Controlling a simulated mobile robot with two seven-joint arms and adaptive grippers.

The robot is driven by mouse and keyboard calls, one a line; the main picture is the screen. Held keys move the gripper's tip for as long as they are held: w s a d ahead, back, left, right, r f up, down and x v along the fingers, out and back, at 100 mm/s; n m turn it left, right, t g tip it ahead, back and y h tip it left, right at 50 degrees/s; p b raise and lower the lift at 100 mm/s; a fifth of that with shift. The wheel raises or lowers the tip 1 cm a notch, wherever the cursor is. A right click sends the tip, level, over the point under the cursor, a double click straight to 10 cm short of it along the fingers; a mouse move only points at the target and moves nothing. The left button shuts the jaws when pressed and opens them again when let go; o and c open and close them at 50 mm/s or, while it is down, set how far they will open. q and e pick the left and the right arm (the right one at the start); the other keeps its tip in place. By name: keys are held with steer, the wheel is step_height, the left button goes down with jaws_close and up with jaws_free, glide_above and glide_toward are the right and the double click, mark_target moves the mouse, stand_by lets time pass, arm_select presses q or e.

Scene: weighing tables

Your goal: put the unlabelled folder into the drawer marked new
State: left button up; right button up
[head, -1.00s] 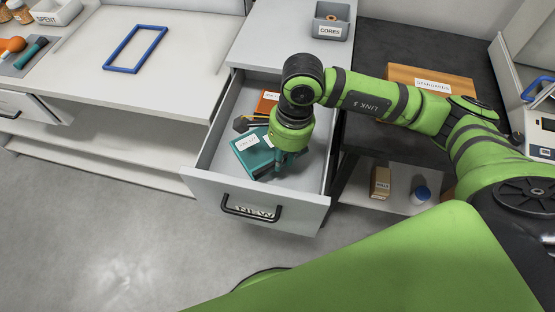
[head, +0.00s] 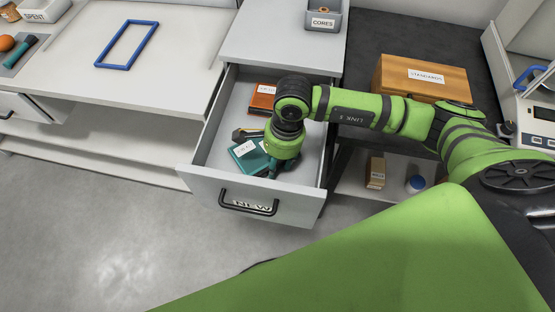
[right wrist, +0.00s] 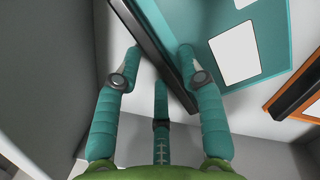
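The drawer marked NEW (head: 200,190) is pulled open under the middle counter. A teal folder (head: 236,158) with a dark spine and white patches lies inside; its writing is too small to read. It fills the upper right of the right wrist view (right wrist: 220,90). My right gripper (head: 272,170) is down in the drawer at the folder's right end. In the right wrist view its three fingers (right wrist: 160,75) are spread, close to the spine; I see no firm grip. An orange folder (head: 262,97) with a white label lies farther back. My left gripper is not in view.
A grey CORES bin (head: 323,20) stands on the counter above the drawer. A wooden STANDARDS box (head: 400,70) is on the dark table at right. A dark tool (head: 245,135) lies in the drawer. A blue frame (head: 128,44) lies on the left table.

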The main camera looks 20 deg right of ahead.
steer(key=shift+r, duration=0.35)
step_height(320, 180, up, 12)
steer(key=d+b, duration=0.1)
steer(key=b, duration=0.1)
steer(key=shift+w+d+f+b, duration=0.15)
steer(key=shift+d+f+b, duration=0.1)
steer(key=shift+d+b, duration=0.15)
